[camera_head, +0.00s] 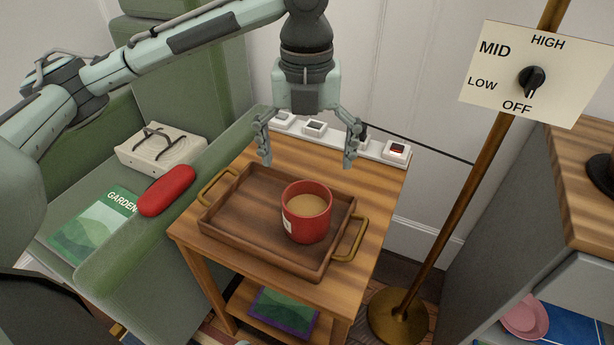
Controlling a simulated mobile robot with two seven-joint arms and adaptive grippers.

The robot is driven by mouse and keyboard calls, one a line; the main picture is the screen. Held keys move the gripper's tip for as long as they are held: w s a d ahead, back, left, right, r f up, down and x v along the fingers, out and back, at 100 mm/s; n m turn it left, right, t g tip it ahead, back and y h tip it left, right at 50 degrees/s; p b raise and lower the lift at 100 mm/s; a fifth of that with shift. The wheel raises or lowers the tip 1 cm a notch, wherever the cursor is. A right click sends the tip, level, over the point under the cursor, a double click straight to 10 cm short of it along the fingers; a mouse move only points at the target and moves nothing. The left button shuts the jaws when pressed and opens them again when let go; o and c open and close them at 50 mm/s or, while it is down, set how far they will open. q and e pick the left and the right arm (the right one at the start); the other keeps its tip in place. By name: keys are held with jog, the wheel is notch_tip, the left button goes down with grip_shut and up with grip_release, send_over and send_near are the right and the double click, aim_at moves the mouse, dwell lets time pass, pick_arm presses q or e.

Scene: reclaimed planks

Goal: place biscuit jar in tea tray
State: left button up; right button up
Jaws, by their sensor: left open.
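The tea tray (240,223) is brown wood with two brass-coloured handles and lies on a small wooden side table (390,195). A red round pot with a tan top and a pale label, apparently the biscuit jar (306,225), stands upright inside the tray, right of its middle. My left gripper (308,163) points down with its fingers spread wide and nothing between them. In the picture it is just above the jar, near the tray's back edge, and apart from the jar. My right gripper is not in view.
A white power strip (367,146) runs along the table's back. A green armchair (135,262) stands left, with a red case (167,190) on its arm. A brass lamp pole (463,205) with a dial sign (510,80) stands right, before a wooden-topped cabinet (575,165).

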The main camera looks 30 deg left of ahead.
pick_arm(q)
jog(key=shift+r, duration=1.4)
jog(key=shift+f, duration=0.1)
